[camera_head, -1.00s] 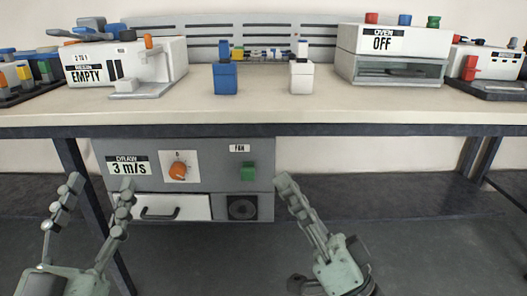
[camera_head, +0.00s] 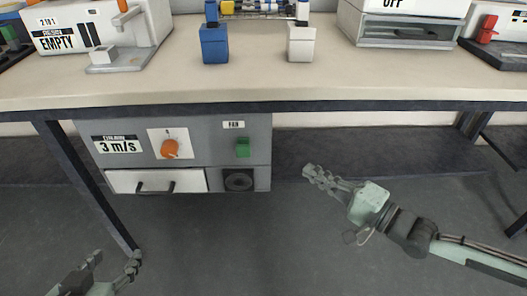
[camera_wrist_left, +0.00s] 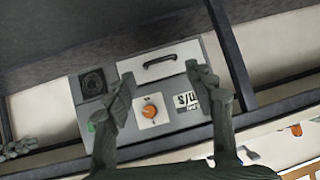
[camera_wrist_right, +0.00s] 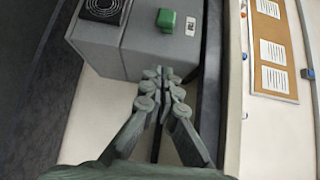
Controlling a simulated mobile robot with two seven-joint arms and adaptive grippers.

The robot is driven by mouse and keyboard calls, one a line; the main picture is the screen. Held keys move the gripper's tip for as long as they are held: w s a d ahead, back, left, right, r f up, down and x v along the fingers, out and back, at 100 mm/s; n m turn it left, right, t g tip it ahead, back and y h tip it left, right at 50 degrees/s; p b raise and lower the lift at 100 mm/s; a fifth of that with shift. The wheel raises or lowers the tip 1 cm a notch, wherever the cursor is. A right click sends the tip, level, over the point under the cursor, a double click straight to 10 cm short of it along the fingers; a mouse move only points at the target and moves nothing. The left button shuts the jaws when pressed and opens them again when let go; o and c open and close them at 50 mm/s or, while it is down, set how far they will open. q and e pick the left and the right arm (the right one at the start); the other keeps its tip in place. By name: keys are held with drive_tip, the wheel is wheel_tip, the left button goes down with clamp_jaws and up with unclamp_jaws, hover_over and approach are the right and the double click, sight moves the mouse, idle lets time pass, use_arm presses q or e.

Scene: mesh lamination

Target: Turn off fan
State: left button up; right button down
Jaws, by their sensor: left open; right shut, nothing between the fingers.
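The grey fan unit (camera_head: 205,137) hangs under the table. Its green switch (camera_head: 242,148) sits below the FAN label (camera_head: 234,125), with the dark fan grille (camera_head: 238,180) beneath. In the right wrist view the green switch (camera_wrist_right: 166,20) is beyond my right fingertips. My right gripper (camera_head: 308,171) is shut and empty, to the right of the unit and apart from the switch. My left gripper (camera_head: 115,262) is open and empty at the lower left; in the left wrist view its fingers (camera_wrist_left: 165,88) frame the orange knob (camera_wrist_left: 150,111).
The table edge (camera_head: 280,107) overhangs the unit, and a table leg (camera_head: 85,185) stands at its left. The white drawer (camera_head: 156,182) with a black handle is shut. Floor in front is clear. A blue block (camera_head: 214,45) and a white block (camera_head: 301,44) stand on the table.

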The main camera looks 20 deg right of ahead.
sight(240, 154)
drive_tip(key=x, duration=0.4)
drive_tip(key=a+b+x, duration=0.1)
drive_tip(key=x, duration=0.3)
drive_tip(key=s+x, duration=0.1)
drive_tip(key=x, duration=0.3)
drive_tip(key=shift+a+b, duration=0.35)
drive_tip(key=shift+a, duration=0.1)
use_arm(q)
drive_tip(key=w+d+r+t+h, duration=0.2)
drive_tip(key=w+d+r+t, duration=0.1)
drive_tip(key=r, duration=0.4)
drive_tip(key=shift+d+t+h, duration=0.3)
drive_tip(key=shift+d+t, duration=0.2)
drive_tip(key=shift+d, duration=0.75)
use_arm(e)
drive_tip(key=shift+w+a, duration=0.15)
drive_tip(key=shift+a, duration=0.35)
use_arm(q)
drive_tip(key=shift+r, duration=0.1)
